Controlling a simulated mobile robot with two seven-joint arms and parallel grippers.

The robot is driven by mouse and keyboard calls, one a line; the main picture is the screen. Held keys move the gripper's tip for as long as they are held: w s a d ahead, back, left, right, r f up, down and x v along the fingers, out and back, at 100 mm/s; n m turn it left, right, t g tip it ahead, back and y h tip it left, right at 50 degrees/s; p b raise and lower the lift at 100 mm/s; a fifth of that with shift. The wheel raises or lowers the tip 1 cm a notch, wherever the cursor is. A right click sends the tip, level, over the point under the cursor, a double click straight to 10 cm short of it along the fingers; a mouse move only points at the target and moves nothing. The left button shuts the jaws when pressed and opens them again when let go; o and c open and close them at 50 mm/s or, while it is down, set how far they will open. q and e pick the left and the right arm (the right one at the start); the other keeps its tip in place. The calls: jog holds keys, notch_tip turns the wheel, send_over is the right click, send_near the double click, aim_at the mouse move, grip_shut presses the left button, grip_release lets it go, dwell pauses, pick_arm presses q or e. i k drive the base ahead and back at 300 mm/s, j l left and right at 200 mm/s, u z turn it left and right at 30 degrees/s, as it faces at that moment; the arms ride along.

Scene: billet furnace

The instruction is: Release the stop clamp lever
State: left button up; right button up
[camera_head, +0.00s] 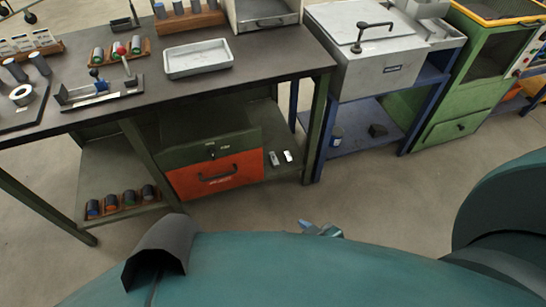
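A fixture with a long grey base (100,94) lies on the dark bench top at the left. A small blue part (100,86) sits on the fixture left of the lever. I cannot tell from here how tightly the clamp is set. What shows of my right gripper (321,229) is a small blue-grey tip above my teal body, low in the middle and far from the bench. Its fingers are too hidden to read. My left gripper is not in view.
The dark bench (265,56) also holds a grey tray (198,59) and racks of cylinders (118,52). A red drawer (215,175) is underneath. A grey box with a lid handle (365,50) and a green machine (470,75) stand right. Floor between is clear.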

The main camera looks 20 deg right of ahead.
aim_at(121, 50)
jog(key=i+u, duration=0.25)
jog(key=i+l+u, duration=0.25)
jog(key=i, duration=0.15)
jog(key=i+j+z, duration=0.35)
jog(key=j, duration=0.3)
jog(key=i+j+z, duration=0.15)
jog(key=j, duration=0.2)
jog(key=l, duration=0.4)
jog(key=i+j, duration=0.2)
jog(key=j, duration=0.15)
